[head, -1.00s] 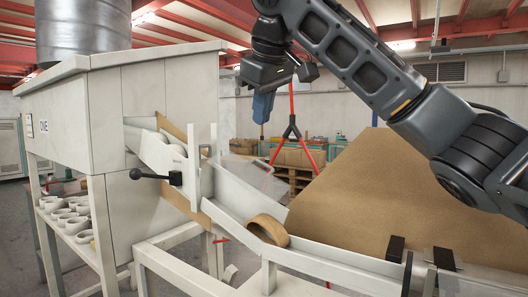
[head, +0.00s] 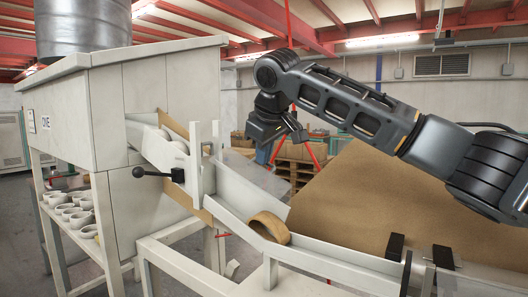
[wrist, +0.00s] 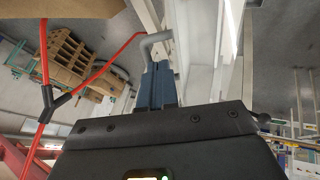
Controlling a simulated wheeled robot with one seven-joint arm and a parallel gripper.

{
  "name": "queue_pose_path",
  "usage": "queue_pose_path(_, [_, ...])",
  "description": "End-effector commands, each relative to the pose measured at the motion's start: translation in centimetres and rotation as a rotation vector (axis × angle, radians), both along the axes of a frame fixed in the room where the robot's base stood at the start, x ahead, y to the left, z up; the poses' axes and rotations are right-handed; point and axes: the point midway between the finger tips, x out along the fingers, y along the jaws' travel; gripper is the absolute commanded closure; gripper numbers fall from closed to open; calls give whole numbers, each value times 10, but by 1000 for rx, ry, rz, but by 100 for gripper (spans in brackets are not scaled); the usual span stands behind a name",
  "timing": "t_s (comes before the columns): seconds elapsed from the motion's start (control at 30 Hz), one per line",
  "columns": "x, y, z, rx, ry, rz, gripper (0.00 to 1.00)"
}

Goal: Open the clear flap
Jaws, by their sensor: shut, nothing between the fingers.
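The clear flap (head: 246,168) is a see-through panel at the upper part of the white sloping chute (head: 320,259), beside a white upright post. My gripper (head: 263,155) is in the air just above and beyond the flap, its blue fingers pointing down. In the wrist view the blue fingers (wrist: 158,68) are pressed together with nothing between them. A grey bent rod (wrist: 158,40) shows just past the fingertips; whether they touch it I cannot tell. The flap itself is hard to make out in the wrist view.
A brown tape roll (head: 268,227) sits in the chute below the flap. A black-knobbed lever (head: 158,174) sticks out from the white machine (head: 105,115). A large brown sloping board (head: 390,195) stands right of the chute.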

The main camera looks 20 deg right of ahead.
Motion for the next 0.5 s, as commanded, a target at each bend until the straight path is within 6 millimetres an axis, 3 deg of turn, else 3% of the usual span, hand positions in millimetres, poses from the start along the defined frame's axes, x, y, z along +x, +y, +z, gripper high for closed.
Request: queue_pose_path(0.5, [3, -4, 3, 21, 15, 7, 100])
